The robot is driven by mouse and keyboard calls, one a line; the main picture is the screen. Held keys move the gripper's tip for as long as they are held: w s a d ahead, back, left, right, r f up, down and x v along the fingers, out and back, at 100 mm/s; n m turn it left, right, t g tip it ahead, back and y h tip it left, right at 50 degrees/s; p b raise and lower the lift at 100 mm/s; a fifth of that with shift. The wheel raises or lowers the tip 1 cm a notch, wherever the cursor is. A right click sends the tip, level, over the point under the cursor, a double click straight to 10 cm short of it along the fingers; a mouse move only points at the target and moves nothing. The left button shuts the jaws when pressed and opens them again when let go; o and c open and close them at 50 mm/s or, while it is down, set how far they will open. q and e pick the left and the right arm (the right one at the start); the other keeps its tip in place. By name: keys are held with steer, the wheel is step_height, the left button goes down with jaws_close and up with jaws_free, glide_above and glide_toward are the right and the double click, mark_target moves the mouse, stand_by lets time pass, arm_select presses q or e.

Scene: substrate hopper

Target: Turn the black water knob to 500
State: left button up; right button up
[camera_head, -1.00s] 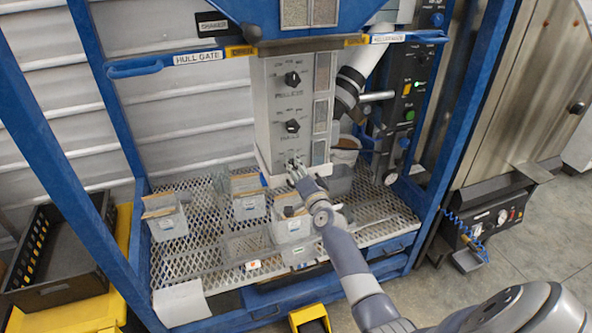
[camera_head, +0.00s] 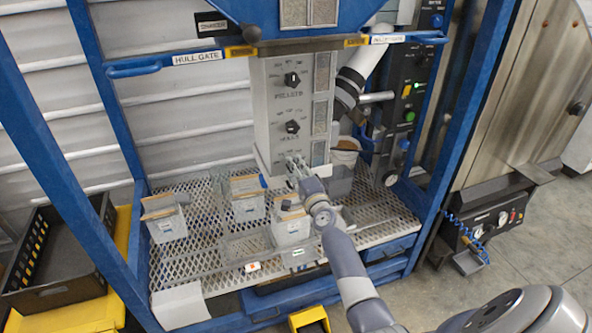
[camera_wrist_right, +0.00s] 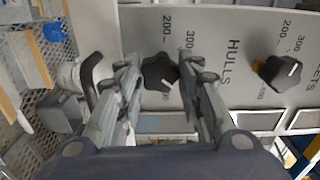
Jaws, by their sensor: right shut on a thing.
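The black water knob (camera_wrist_right: 160,72) is the lowest of the three knobs on the grey panel (camera_head: 262,128). In the right wrist view it sits between the fingertips of my right gripper (camera_wrist_right: 166,76), which is shut on it. A pale pointer mark shows on the knob; printed 200 and 300 lie near it. In the head view my right gripper (camera_head: 295,161) reaches the bottom of the panel and hides most of this knob. My left gripper is not in view.
The hulls knob (camera_head: 292,126) and pellets knob (camera_head: 293,79) are above; the hulls knob also shows in the right wrist view (camera_wrist_right: 280,73). Several small bins, one a grey bin (camera_head: 290,231), stand on the mesh shelf (camera_head: 215,215) below. A blue frame post (camera_head: 462,110) stands right.

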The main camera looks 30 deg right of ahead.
steer(key=o, duration=1.1)
steer(key=shift+c, duration=0.2)
steer(key=v, duration=1.2)
steer(key=shift+f, duration=0.1)
